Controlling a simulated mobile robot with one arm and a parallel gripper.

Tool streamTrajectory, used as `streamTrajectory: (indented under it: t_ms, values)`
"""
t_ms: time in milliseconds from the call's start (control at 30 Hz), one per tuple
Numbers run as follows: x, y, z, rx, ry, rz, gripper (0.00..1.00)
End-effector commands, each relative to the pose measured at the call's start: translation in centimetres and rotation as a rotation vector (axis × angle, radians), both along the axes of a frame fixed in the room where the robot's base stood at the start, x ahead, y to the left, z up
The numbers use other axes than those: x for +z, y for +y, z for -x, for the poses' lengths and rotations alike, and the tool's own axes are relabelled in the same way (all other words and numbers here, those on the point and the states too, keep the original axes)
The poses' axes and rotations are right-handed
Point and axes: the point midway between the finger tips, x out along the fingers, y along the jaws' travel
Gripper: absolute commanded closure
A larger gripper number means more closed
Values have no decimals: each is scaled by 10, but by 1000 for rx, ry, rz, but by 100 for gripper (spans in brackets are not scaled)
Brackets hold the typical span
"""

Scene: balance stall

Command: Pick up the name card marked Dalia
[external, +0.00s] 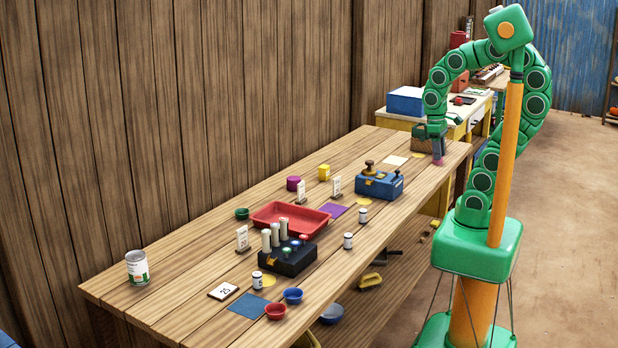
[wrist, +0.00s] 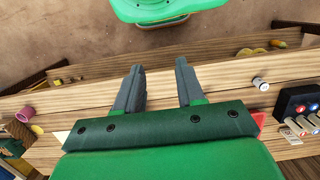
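Several small white cards stand on the long wooden table in the external view: one at the left (external: 242,238), one in the middle (external: 301,190) and one further right (external: 336,186). Their marks are too small to read, so I cannot tell which says Dalia. My gripper (external: 438,158) is over the far right end of the table, apart from all these cards. In the wrist view my gripper (wrist: 158,88) has its two fingers spread with nothing between them. No standing card shows clearly in the wrist view.
A red tray (external: 262,213), a black box with pale cylinders (external: 288,262) and a blue box (external: 380,186) stand near the cards. A can (external: 137,267), small cups and jars are spread about. The table's near edge runs beneath my fingers in the wrist view.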

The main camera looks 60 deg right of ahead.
Motion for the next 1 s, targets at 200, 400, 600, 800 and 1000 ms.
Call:
streamTrajectory:
  t_ms: [200, 400, 600, 800, 1000]
  values:
    - [33, 0, -1, 0, -6, 0, 62]
    - [44, 12, -15, -23, -8, -27, 62]
    - [47, 33, -39, -72, -14, -76, 62]
    - [52, 65, -74, -147, -14, -150, 62]
    - [60, 110, -121, -258, -1, -252, 62]
